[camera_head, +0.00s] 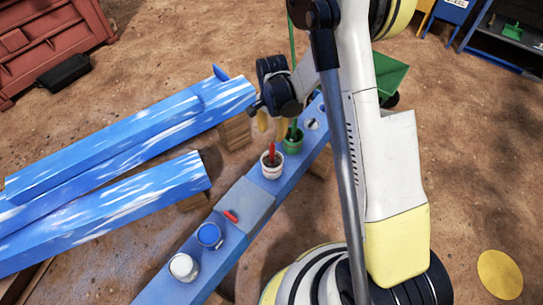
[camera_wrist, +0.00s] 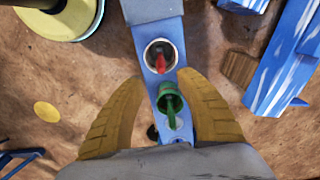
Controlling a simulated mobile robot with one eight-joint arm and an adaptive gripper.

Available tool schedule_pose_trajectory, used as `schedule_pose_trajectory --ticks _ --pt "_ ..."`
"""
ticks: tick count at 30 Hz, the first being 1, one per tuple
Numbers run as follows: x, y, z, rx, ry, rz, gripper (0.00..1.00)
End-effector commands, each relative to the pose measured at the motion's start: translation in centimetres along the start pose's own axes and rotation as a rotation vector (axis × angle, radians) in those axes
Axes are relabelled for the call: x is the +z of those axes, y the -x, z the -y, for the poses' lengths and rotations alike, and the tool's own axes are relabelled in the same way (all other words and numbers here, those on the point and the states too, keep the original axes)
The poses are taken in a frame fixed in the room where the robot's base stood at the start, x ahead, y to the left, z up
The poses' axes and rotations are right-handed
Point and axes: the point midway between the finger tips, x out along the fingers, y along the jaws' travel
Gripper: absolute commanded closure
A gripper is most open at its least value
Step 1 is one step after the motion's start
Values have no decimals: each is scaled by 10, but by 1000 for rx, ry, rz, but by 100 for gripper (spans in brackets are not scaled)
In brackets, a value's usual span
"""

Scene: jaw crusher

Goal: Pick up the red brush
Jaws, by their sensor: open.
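The red brush (camera_head: 272,152) stands handle up in a white pot (camera_head: 271,168) on the blue beam. In the wrist view the red brush (camera_wrist: 160,63) shows in its pot (camera_wrist: 150,51), just beyond my fingertips. My gripper (camera_head: 272,130) is open and empty above the beam, behind the white pot in the head view. In the wrist view the yellow fingers of my gripper (camera_wrist: 157,80) are spread on both sides of the beam, with a green pot (camera_wrist: 165,90) between them. The brush's lower end is hidden inside the pot.
The green pot (camera_head: 293,147) with a green handle stands close behind the white pot. A small red item (camera_head: 231,216) lies on a grey block (camera_head: 245,203). A blue-topped pot (camera_head: 209,235) and a white-topped pot (camera_head: 183,267) stand nearer. Blue-and-white beams (camera_head: 120,150) lie left.

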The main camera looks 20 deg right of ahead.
Motion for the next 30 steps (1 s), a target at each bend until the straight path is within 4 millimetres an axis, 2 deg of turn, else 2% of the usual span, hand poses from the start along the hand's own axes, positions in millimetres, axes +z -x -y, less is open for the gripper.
schedule_pose_trajectory --ticks 1,3,9,16,19,24,25,27,29,30 --pt "0 -13 0 0 0 0 58" --pt "-1 -24 0 -1 1 0 58" --pt "-1 -40 0 -1 1 -1 58" --pt "-3 -77 1 -1 2 -1 58" --pt "-3 -83 1 -1 2 -1 58" --pt "-3 -81 1 -1 2 -1 58" --pt "-3 -81 1 -1 2 -1 62" --pt "-3 -81 1 -1 2 -1 83" --pt "-3 -81 1 -1 2 -1 100" --pt "-3 -81 1 -1 2 -1 100"
